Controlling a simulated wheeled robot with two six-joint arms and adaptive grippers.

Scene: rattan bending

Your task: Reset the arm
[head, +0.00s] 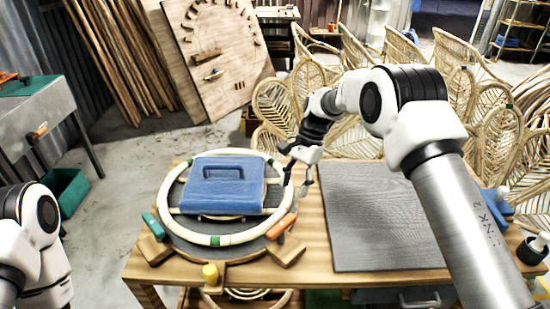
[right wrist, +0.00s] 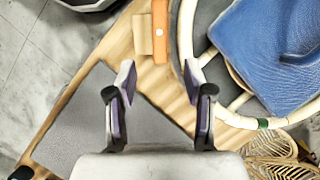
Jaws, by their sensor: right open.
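My right gripper (head: 302,172) is open and empty above the wooden table, just right of the rattan ring (head: 170,221). In the right wrist view its two fingers (right wrist: 159,105) stand wide apart with bare tabletop and part of the grey mat between and below them. My right arm reaches in from the lower right over the grey mat (head: 375,225). My left arm shows only in part at the lower left edge, and its gripper is out of the picture.
A blue case-like block with a handle (head: 222,187) lies inside the ring. Rattan chairs (head: 440,70) crowd behind the table. A green bin (head: 66,189) stands left.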

